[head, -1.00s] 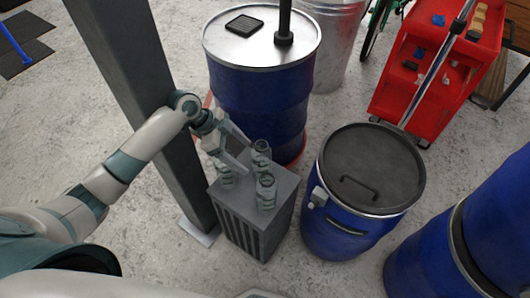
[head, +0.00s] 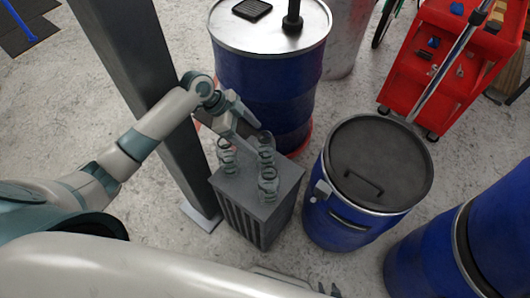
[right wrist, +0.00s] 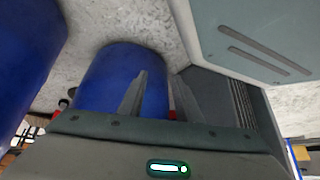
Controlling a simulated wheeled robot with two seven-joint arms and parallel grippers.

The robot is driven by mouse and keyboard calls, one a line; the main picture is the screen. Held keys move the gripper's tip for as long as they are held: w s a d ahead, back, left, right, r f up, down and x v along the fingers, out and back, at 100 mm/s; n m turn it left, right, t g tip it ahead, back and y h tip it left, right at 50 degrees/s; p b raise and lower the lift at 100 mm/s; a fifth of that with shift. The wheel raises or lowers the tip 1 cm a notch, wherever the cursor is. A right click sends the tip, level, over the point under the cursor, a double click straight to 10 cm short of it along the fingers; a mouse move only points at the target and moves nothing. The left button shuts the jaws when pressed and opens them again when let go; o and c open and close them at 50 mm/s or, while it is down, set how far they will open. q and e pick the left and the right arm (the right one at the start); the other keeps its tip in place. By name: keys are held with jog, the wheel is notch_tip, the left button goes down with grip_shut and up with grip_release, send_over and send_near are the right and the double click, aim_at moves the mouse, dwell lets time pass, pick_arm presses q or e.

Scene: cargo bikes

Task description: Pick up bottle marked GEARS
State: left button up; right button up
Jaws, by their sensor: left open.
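Three clear, ringed bottles stand upright on a grey slatted box: one at the left (head: 227,156), one at the back right (head: 266,150) and one at the front right (head: 268,184). No marking on them is readable, so I cannot tell which is GEARS. My left gripper (head: 246,134) is open over the back of the box, its fingers close to the left and back bottles. I cannot tell whether it touches them. My right gripper (right wrist: 160,95) shows in the right wrist view with its fingers apart and nothing between them.
The grey box (head: 245,215) stands beside a dark post (head: 150,80). A blue drum (head: 265,85) is behind it, and a lidded blue drum (head: 365,180) is to its right. More blue drums are at lower right. A red cart (head: 430,60) is at back right.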

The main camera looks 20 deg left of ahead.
aim_at(257, 140)
pick_arm(q)
jog(key=x, duration=0.4)
jog(key=shift+d+f+p, duration=0.2)
jog(key=shift+d+p, duration=0.05)
jog(key=shift+p, duration=0.15)
jog(key=shift+w+d+f, duration=0.1)
jog(key=shift+d+f, duration=0.05)
jog(key=shift+f, duration=0.2)
pick_arm(e)
jog(key=shift+g, duration=0.5)
jog(key=s, duration=0.1)
jog(key=s+d+f, duration=0.1)
jog(key=s, duration=0.1)
jog(key=shift+s+d+f, duration=0.15)
jog(key=shift+s+d, duration=0.1)
jog(key=shift+d, duration=0.05)
jog(key=shift+w, duration=0.15)
